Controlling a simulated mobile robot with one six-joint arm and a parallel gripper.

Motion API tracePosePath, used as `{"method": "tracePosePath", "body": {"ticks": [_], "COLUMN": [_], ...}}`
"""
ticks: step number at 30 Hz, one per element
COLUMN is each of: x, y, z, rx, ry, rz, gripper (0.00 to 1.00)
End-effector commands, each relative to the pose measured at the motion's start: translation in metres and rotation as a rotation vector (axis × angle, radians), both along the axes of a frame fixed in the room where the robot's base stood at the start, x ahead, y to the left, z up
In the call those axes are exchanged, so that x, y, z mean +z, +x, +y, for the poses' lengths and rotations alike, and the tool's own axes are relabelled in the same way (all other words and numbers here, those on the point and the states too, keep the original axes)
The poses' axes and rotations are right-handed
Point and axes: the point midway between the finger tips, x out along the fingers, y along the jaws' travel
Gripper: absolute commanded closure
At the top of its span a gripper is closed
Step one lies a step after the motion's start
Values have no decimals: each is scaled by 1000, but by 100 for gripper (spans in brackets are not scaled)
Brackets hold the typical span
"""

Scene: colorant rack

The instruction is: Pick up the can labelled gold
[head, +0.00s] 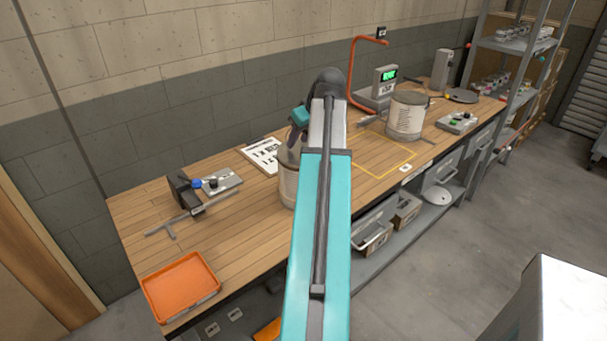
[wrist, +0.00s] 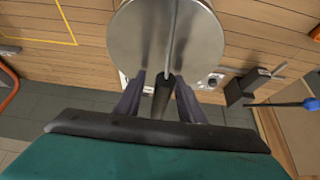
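A grey metal can (head: 289,183) stands on the wooden workbench (head: 230,245), partly hidden behind my arm. Its round lid (wrist: 145,40) fills the top middle of the wrist view. A thin bar crosses the lid and ends in a black grip (wrist: 162,95), which looks like a raised handle. My gripper (wrist: 160,98) is above the can, its two dark fingers apart on either side of the grip. It also shows in the head view (head: 295,135). A second can (head: 406,117) with a printed label stands farther right. I cannot read "gold" on either can.
A yellow outline (head: 385,165) marks the bench beside the can. An orange tray (head: 180,286) lies at the near left. A black tool with a blue knob (head: 196,184) sits left, a scale (head: 383,80) and an orange bent pipe (head: 352,70) at the back.

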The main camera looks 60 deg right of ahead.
Motion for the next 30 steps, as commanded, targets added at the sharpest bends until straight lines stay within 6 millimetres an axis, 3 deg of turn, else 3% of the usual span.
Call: {"method": "tracePosePath", "body": {"ticks": [14,21,30], "x": [0,0,0], "y": [0,0,1], "z": [0,0,1], "rx": [1,1,1], "ry": [0,0,0], "rz": [0,0,0], "gripper": [64,100,100]}}
